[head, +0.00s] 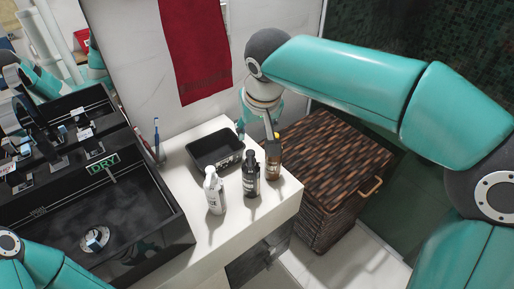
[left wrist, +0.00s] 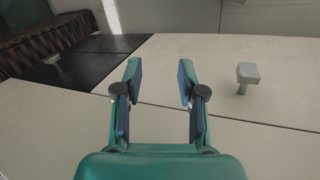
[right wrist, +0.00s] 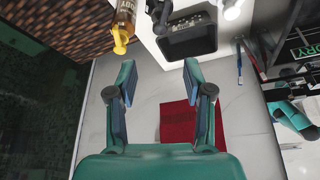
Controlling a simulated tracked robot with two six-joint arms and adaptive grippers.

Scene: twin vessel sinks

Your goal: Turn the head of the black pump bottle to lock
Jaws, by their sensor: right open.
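The black pump bottle (head: 251,174) stands upright on the white counter in the head view, between a white pump bottle (head: 214,191) and an amber bottle (head: 273,160). In the right wrist view the black bottle (right wrist: 160,14) shows partly at the top edge; which way its head points is hard to tell. My right gripper (head: 258,128) is above the back of the counter, behind the bottles. Its fingers (right wrist: 158,72) are apart with nothing between them. My left gripper (left wrist: 158,68) is open and empty, facing pale cabinet fronts with grey knobs; it is out of the head view.
A black tray (head: 229,161) lies behind the bottles. A black sink (head: 135,235) is at the left, with a toothbrush (head: 156,138) near its back corner. A wicker basket (head: 335,165) stands right of the counter. A red towel (head: 195,50) hangs on the wall.

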